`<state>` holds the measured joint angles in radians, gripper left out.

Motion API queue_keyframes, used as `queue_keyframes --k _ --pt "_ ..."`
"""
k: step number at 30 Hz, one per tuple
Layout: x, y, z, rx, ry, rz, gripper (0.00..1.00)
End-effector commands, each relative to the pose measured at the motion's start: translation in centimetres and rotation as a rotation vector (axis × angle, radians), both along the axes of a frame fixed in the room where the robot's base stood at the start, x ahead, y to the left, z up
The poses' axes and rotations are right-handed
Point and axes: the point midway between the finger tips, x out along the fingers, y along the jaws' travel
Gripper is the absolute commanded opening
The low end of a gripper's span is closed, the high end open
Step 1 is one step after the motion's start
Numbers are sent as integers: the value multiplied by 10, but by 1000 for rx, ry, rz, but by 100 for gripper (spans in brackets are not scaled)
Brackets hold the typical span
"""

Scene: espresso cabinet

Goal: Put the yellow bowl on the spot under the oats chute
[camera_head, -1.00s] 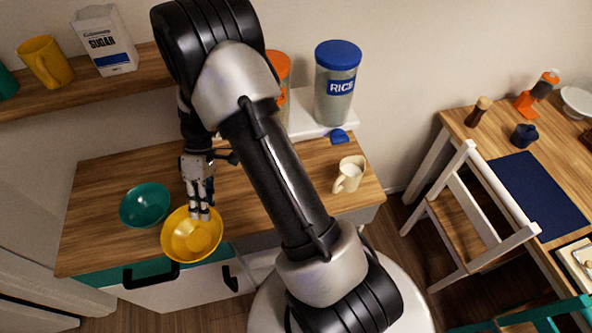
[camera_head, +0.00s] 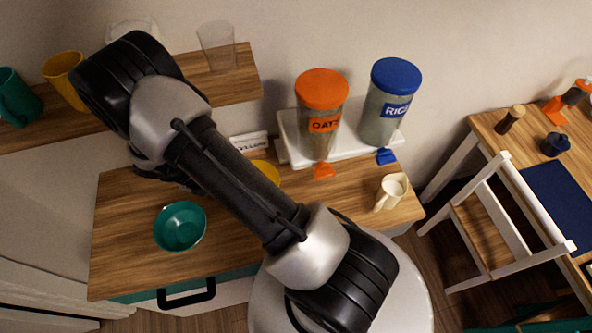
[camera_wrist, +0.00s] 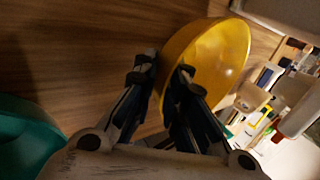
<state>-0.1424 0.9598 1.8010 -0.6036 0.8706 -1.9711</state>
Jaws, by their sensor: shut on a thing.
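The yellow bowl (camera_wrist: 208,66) is held by its rim between the fingers of my gripper (camera_wrist: 168,75) in the wrist view, tilted in that picture. In the head view only a small yellow part of the bowl (camera_head: 266,171) shows behind my arm, and my gripper is hidden there. The oats dispenser (camera_head: 321,112), with an orange lid, stands on a white stand at the back of the cabinet. Its orange chute (camera_head: 324,171) points forward over the wooden top, to the right of the bowl. The top below the chute looks bare.
A teal bowl (camera_head: 180,226) sits on the cabinet top at left. The rice dispenser (camera_head: 390,100) with its blue chute (camera_head: 387,156) stands right of the oats. A cream mug (camera_head: 391,191) stands near the right edge. A shelf (camera_head: 205,88) overhangs the back left.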

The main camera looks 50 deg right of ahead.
Motion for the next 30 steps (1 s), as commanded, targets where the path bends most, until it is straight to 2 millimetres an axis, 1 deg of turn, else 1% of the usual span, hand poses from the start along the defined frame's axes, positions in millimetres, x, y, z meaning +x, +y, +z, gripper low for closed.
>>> queue_keyframes --k 4,12,15,18,23,29,30 --pt "-17 -26 0 -1 5 -5 0" --pt "-52 -88 -1 -1 1 -8 0" --pt "-62 -103 -1 -1 1 -6 0" --pt "-67 -114 0 -1 1 -5 0" --pt "-75 -125 0 -1 2 -6 0" --pt "-92 -155 -1 -1 1 -7 0" --pt "-91 -152 -9 0 2 -2 0"
